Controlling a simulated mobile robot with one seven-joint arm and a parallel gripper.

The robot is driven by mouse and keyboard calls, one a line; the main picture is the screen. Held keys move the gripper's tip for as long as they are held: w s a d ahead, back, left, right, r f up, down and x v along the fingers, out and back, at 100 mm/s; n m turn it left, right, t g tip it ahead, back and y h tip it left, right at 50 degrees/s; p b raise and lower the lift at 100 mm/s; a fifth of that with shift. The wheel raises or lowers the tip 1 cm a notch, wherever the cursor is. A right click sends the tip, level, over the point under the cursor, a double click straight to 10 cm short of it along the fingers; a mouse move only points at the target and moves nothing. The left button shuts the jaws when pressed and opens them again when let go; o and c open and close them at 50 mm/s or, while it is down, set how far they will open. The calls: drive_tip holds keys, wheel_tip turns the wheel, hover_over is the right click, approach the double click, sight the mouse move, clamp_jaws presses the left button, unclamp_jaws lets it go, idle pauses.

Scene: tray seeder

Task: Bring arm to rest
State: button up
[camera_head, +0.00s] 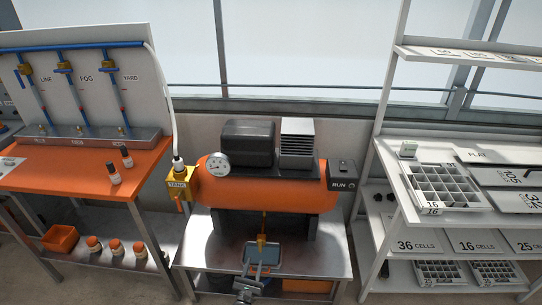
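What looks like my gripper (249,287) shows at the bottom middle, small and partly cut off by the lower edge of the view. It is close below a grey rectangular piece (263,254) in front of the compressor stand. I cannot tell whether the two are joined, or whether the fingers are open or shut. A small brass drain valve (262,240) hangs under the orange compressor tank (270,193), just above the grey piece. Most of my arm is out of view.
The steel stand (330,262) carries the compressor. Left is an orange bench (70,172) with two small bottles and a yellow TANK valve box (181,185) at its right. Right is a white shelf rack (405,190) with a celled tray (447,187).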

drive_tip(key=w+d+r+m+g+h, duration=0.1)
drive_tip(key=d+r+m+g+h, duration=0.4)
drive_tip(key=r, duration=0.3)
drive_tip(key=w+d+r+m+g+h, duration=0.1)
drive_tip(key=d+r+m+g+h, duration=0.1)
drive_tip(key=d+r+m+g, duration=0.55)
drive_tip(key=w+d+r+m+g+h, duration=0.1)
drive_tip(key=d+r+m+g+h, duration=0.35)
drive_tip(key=r+m, duration=0.4)
drive_tip(key=s+d+r+m+g+y, duration=0.3)
drive_tip(key=s+d+r, duration=0.1)
drive_tip(key=r, duration=0.4)
drive_tip(key=s+d+r+m+g+y, duration=0.2)
drive_tip(key=s+d+r+y, duration=0.15)
drive_tip(key=r, duration=0.35)
drive_tip(key=s+d+r+m+t+y, duration=0.1)
drive_tip(key=s+r+m+y, duration=0.3)
drive_tip(key=s+r, duration=0.4)
drive_tip(key=s+d+r+m+t+y, duration=0.1)
drive_tip(key=s+r+m+t+y, duration=0.3)
drive_tip(key=s+r, duration=0.5)
drive_tip(key=s+y, duration=0.1)
drive_tip(key=s, duration=0.6)
drive_tip(key=shift+s+r, duration=0.25)
drive_tip(key=shift+s, duration=0.15)
